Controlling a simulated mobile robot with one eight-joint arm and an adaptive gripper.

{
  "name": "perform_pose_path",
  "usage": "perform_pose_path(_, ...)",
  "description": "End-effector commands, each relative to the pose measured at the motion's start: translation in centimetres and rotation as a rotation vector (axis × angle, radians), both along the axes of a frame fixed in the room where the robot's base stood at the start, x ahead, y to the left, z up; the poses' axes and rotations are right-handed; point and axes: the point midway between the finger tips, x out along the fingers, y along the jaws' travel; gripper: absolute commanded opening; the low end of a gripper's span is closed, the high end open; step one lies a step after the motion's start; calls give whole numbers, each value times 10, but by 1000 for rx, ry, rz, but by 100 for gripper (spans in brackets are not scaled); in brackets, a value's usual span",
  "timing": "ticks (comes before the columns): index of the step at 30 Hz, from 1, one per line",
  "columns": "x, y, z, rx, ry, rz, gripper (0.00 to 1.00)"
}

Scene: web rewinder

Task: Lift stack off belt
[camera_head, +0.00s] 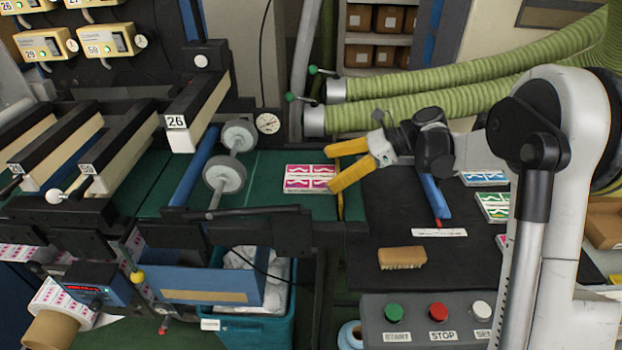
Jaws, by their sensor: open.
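The stack (309,178) is a low block of pink and white printed pieces. It lies flat on the green belt (270,205), near the belt's right end. My gripper (331,168) has two yellow fingers and comes in from the right. The fingers are spread apart, pointing left, with their tips at the stack's right side. The lower fingertip overlaps the stack's right edge in the picture. I cannot tell whether it touches.
Grey rollers (225,176) stand left of the stack. A black table (385,215) at right holds a brush (402,257), a blue tool (433,196) and other printed stacks (492,206). A control box (430,318) stands in front. Green hoses (440,100) run behind my arm.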

Motion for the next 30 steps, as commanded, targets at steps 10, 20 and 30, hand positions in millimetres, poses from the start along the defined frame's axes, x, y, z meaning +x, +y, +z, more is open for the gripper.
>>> perform_pose_path(10,2,36,-25,0,0,1,100)
perform_pose_path(20,2,35,-24,-1,-1,0,48)
perform_pose_path(30,2,35,-23,0,-1,0,45)
